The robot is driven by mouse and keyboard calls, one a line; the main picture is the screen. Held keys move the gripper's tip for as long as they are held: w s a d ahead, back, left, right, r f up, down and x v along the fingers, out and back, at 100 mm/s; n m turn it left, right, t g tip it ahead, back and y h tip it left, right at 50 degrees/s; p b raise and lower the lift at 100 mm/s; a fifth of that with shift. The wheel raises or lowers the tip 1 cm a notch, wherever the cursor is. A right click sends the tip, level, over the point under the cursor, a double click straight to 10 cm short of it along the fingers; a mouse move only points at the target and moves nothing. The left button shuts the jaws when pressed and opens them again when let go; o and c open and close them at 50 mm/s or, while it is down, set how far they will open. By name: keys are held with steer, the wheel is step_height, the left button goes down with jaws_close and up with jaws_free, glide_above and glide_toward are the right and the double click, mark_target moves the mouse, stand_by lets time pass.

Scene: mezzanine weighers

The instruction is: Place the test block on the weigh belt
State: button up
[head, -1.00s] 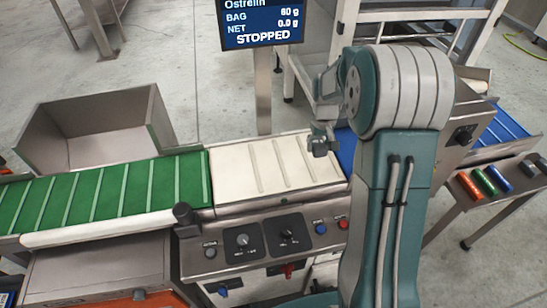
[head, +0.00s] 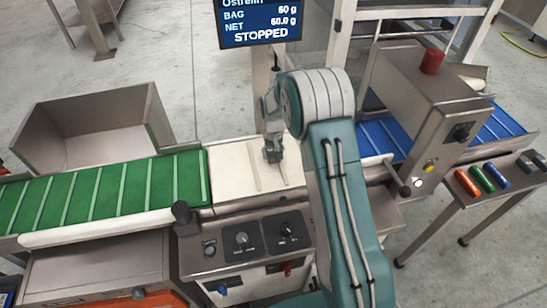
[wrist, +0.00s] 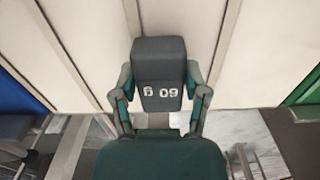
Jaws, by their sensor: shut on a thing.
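The dark grey test block (wrist: 160,62), marked "60 g", sits between the two fingers of my gripper (head: 272,156) in the wrist view. My gripper is shut on it, over the middle of the cream weigh belt (head: 229,178). In the head view the block is small and partly hidden by my fingers, low at the belt surface. The display (head: 260,22) reads bag 60 g, net 60.0 g, STOPPED, so the block's weight appears to rest on the belt.
A green belt (head: 105,193) adjoins on the left, a blue belt (head: 375,139) on the right. A steel box with a red top (head: 431,62) stands over the blue belt. A control panel (head: 262,240) is in front; a steel bin (head: 85,125) stands behind.

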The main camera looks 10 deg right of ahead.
steer(key=shift+f, duration=1.2)
steer(key=o, duration=1.1)
steer(key=shift+f, duration=0.1)
steer(key=shift+o, duration=0.2)
steer(key=shift+d, duration=0.1)
